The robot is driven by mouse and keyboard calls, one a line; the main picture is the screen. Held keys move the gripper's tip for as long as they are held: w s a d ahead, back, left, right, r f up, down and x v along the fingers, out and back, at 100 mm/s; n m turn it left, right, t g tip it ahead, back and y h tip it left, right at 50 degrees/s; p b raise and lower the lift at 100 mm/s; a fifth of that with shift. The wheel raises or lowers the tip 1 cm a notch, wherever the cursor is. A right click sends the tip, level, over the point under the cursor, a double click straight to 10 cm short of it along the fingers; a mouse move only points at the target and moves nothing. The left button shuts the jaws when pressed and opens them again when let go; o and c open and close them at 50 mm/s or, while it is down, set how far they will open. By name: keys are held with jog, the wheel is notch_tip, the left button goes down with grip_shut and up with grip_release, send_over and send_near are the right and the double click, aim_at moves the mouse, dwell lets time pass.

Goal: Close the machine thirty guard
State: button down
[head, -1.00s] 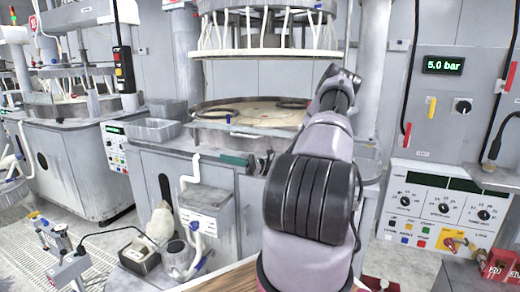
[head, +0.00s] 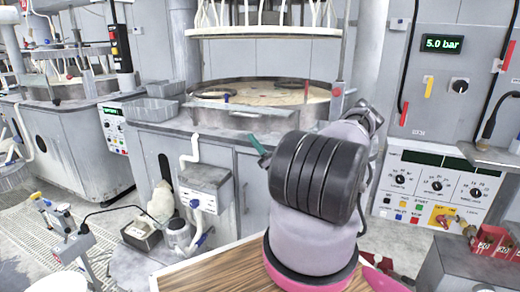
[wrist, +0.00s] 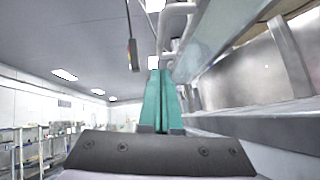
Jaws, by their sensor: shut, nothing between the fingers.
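The central polishing machine (head: 226,130) has a round platen (head: 270,92) in a basin, under a raised white ring with hanging hoses. No number thirty is readable on it, and I cannot single out its guard in the head view. My gripper has green fingers (wrist: 162,100), pressed together and empty in the wrist view. The fingertips also show in the head view (head: 258,146), in front of the basin's near edge; contact cannot be told. In the wrist view a translucent panel (wrist: 228,38) is at the upper right; whether it is the guard is unclear.
A second machine (head: 65,140) stands at left. A control cabinet (head: 432,185) stands at right, with red boxes (head: 492,241) near it. A wooden top (head: 215,270) is in front. A white valve box (head: 205,188) and pipes project from the machine's front.

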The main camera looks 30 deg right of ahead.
notch_tip(320, 180, up, 6)
jog(key=w, duration=0.2)
jog(key=shift+w+a, duration=0.15)
jog(key=shift+w, duration=0.15)
jog(key=shift+r, duration=0.1)
